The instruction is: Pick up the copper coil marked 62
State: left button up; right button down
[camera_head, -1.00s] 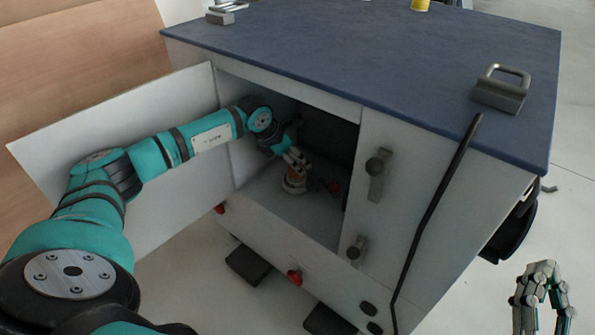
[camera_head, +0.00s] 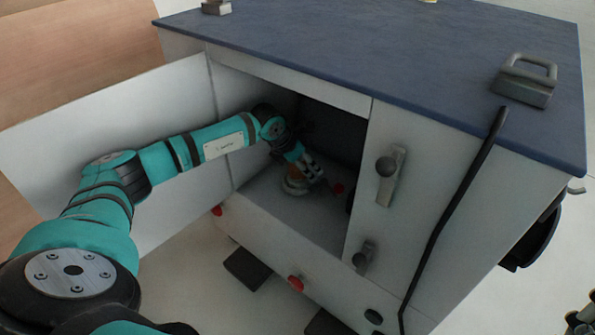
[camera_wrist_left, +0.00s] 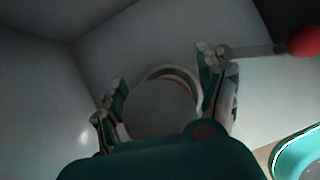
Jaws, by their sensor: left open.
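A round coil (camera_head: 296,186), pale with a copper tint, stands on the floor of the open cabinet compartment (camera_head: 270,203). I cannot read a number on it. My left gripper (camera_head: 312,174) reaches into the compartment and is open at the coil, partly covering it. In the left wrist view the coil (camera_wrist_left: 165,100) shows its round end and pale rim between the spread fingers of my left gripper (camera_wrist_left: 163,95). Whether the fingers touch it I cannot tell. My right gripper (camera_head: 581,318) shows only in part at the bottom right corner, away from the cabinet.
The cabinet door (camera_head: 110,145) stands open at the left, beside my left arm. A red-ended item (camera_head: 338,188) lies right of the coil; its red end also shows in the left wrist view (camera_wrist_left: 304,41). A grey padlock-shaped weight (camera_head: 526,82) sits on the blue top (camera_head: 400,60).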

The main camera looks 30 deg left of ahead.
pick_arm(q)
grip_shut()
jog(key=shift+r, duration=0.1)
dwell(0.4)
